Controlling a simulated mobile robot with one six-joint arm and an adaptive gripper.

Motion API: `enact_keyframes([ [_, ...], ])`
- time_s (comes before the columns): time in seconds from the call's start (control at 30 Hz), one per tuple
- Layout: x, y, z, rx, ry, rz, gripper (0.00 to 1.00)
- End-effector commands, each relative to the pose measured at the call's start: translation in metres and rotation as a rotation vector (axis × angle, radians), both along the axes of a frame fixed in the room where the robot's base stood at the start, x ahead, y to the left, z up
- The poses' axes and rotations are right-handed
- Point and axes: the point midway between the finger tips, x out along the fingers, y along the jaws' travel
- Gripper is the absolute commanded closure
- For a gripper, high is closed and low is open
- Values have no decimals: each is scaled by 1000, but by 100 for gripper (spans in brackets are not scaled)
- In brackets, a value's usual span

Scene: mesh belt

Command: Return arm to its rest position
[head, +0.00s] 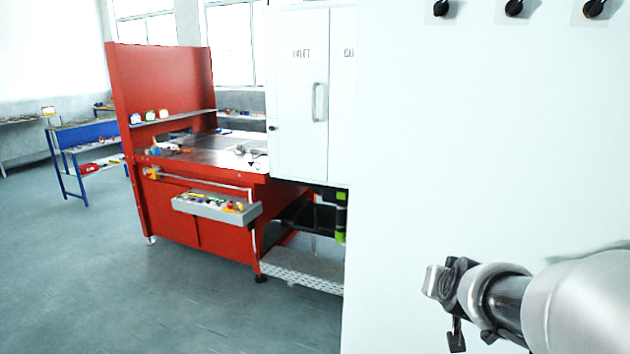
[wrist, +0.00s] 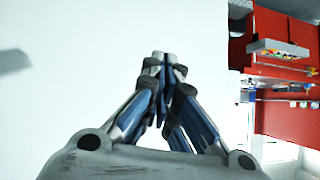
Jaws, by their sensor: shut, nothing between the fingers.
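My gripper (wrist: 165,62) shows in the wrist view with its fingers drawn together at the tips and nothing between them. In the head view my gripper (head: 436,284) is at the lower right, at the end of my arm, in front of a large white panel (head: 430,130). The gripper appears apart from the panel. The rest of my arm runs out of the picture at the right edge.
A white cabinet (head: 299,100) stands behind the panel's left edge. A blue table (head: 85,135) is at the far left. The floor (head: 80,260) at left is clear.

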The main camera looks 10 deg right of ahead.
Motion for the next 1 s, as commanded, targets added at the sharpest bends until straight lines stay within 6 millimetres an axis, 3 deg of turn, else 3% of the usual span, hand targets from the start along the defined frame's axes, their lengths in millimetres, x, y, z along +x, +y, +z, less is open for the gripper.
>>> enact_keyframes([
  [0.03,-17,39,7,14,39,80,100],
  [0.1,-47,84,6,33,116,178,100],
  [0.2,-101,136,1,43,236,304,100],
  [0.3,-157,169,-8,35,350,402,100],
  [0.4,-203,185,-18,23,444,463,100],
  [0.53,-239,192,-26,7,521,503,100],
  [0.67,-251,192,-29,2,548,513,100],
  [1.0,-251,192,-29,2,548,512,100],
])
